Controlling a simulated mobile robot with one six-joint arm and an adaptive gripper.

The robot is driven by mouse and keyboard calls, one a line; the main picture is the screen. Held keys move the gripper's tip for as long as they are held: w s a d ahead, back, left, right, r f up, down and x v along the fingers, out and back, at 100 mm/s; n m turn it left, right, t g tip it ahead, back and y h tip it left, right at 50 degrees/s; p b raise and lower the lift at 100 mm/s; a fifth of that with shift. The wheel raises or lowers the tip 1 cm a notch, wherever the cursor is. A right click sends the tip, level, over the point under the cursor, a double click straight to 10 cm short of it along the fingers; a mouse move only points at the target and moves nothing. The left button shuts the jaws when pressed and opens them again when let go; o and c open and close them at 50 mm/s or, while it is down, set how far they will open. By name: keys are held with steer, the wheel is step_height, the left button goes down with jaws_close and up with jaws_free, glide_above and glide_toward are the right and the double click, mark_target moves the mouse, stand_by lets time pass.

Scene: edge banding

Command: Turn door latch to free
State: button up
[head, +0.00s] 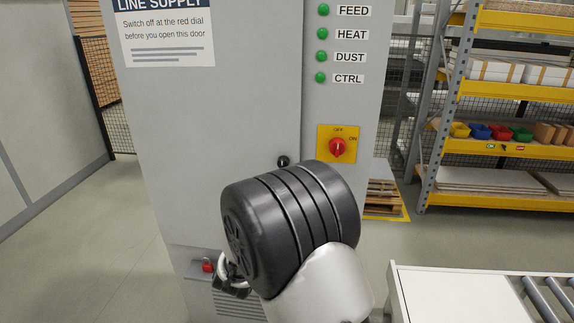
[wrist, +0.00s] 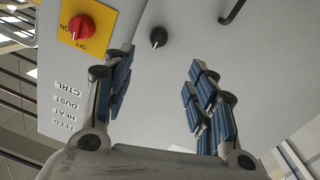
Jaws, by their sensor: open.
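The door latch (head: 283,162) is a small black round knob on the grey cabinet front, just above my dark arm joint in the head view. It also shows in the wrist view (wrist: 158,38), beyond and between the two fingertips. My gripper (wrist: 162,64) is open, with its blue-padded fingers spread apart and nothing between the pads. The latch looks apart from both fingers. The latch's exact turn is too small to tell. In the head view my arm hides most of the gripper.
A red dial (head: 337,148) on a yellow plate sits right of the latch; it is near the left finger in the wrist view. A black door handle (wrist: 232,12) stands out from the door. A white-topped conveyor table (head: 450,294) is at lower right. Floor at left is clear.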

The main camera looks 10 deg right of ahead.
steer(key=x, duration=1.7)
steer(key=shift+b, duration=0.4)
steer(key=shift+w+r, duration=0.1)
steer(key=shift+c, duration=0.6)
steer(key=c, duration=1)
